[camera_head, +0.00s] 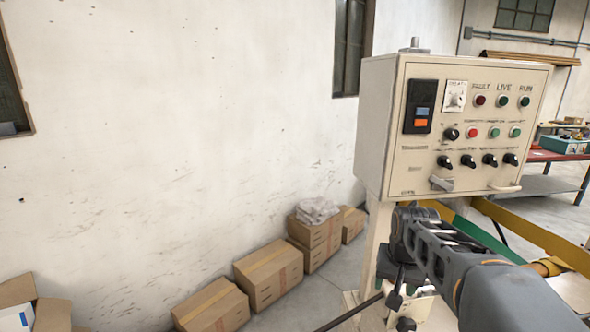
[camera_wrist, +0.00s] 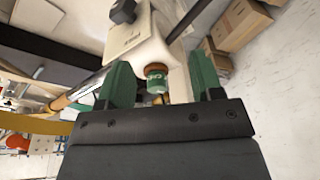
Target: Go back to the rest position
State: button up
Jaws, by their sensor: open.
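My gripper (camera_wrist: 160,62) shows in the wrist view with its two green fingers apart. Between and beyond them is a small round part with an orange-brown top and a green band (camera_wrist: 156,77); I cannot tell what it is. No held object is visible. In the head view, my arm reaches in from the lower right and bends down in front of the cream control box (camera_head: 378,130). The gripper's fingers cannot be made out clearly there. The box carries a screen, lamps, buttons and several black knobs.
Cardboard boxes (camera_head: 268,274) line the wall left of the control box, one with a pale cloth bundle (camera_head: 317,210) on it. A yellow rail (camera_head: 535,235) runs behind my arm. A red-topped bench (camera_head: 560,156) stands at the right. Bare floor shows between boxes and stand.

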jog(key=s+a+f+n+t, duration=0.1)
jog(key=s+a, duration=0.1)
jog(key=s, duration=0.4)
jog(key=s+a+f+n+t, duration=0.1)
jog(key=s+a+f+n, duration=0.1)
jog(key=s, duration=0.5)
jog(key=shift+s+a+b, duration=0.2)
jog(key=shift+a+b, duration=0.1)
jog(key=shift+a, duration=0.45)
jog(key=shift+f, duration=0.1)
